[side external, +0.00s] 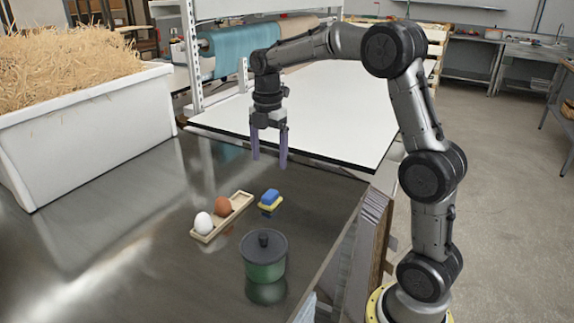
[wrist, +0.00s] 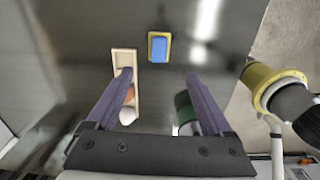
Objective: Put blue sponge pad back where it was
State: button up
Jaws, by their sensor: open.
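The blue sponge pad (side external: 271,195) sits on a flat yellow piece (side external: 266,208) on the dark metal table. In the wrist view the blue pad (wrist: 159,50) lies on the yellow piece (wrist: 152,35), whose edge shows around it. I cannot tell whether the yellow piece is a holder or another pad. My gripper (side external: 269,162) hangs above the table, pointing down, open and empty. It is above the pad and apart from it. In the wrist view the pad is just beyond the gap between my fingertips (wrist: 160,76).
A wooden tray (side external: 240,201) left of the pad holds a white egg (side external: 203,222) and a brown egg (side external: 222,205); one end is empty. A green pot with a dark lid (side external: 264,244) stands in front. A white straw-filled bin (side external: 90,125) is at left.

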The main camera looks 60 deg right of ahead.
jog(key=s+a+r+m+t, duration=0.2)
jog(key=s+a+r+m, duration=0.2)
jog(key=s+a, duration=0.15)
jog(key=s+a+f+m+t, duration=0.1)
jog(key=s+a+m, duration=0.2)
jog(key=s+m, duration=0.3)
jog(key=s+a+f+m+t, duration=0.1)
jog(key=s+a+m+t, duration=0.1)
jog(key=s+a+m, duration=0.2)
jog(key=shift+s+f+m+t, duration=0.3)
jog(key=shift+s+m, duration=1.5)
jog(key=shift+s, duration=2.55)
